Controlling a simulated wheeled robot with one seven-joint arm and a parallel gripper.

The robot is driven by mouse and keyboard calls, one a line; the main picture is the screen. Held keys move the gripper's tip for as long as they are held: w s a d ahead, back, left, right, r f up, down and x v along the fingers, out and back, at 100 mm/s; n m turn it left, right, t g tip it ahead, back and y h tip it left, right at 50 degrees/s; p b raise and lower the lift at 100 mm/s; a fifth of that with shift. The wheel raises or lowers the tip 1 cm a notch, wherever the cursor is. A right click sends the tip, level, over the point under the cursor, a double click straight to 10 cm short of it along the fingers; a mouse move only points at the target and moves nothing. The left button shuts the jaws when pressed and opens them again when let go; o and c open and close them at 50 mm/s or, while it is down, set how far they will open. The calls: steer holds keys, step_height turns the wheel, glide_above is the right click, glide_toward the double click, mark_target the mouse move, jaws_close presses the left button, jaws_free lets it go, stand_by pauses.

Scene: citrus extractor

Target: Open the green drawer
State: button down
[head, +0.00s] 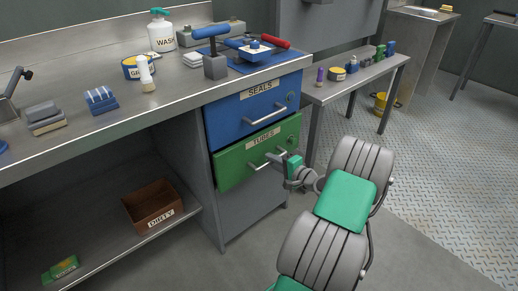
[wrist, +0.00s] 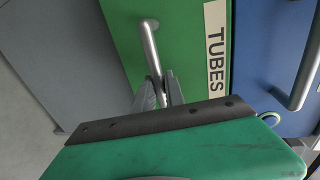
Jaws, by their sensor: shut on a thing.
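The green drawer (head: 232,168), labelled TUBES, sits below the blue drawer in the cabinet under the bench. Its front looks flush or nearly flush with the cabinet; any small gap is hard to tell. Its silver bar handle (head: 262,162) runs across the front. My gripper (head: 286,160) is at the right part of this handle. In the wrist view the green drawer (wrist: 190,60) fills the middle, and my gripper (wrist: 160,90) is shut on one end of the bar handle (wrist: 149,42), with a finger on each side.
The blue drawer (head: 228,119), labelled SEALS, is directly above and shut, with its own bar handle. The bench top (head: 185,88) overhangs it. A low side table (head: 335,90) stands to the right. A brown DIRTY box (head: 150,207) is on the lower shelf. Floor in front is clear.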

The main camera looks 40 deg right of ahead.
steer(key=shift+s, duration=1.05)
steer(key=c, duration=1.3)
jaws_free()
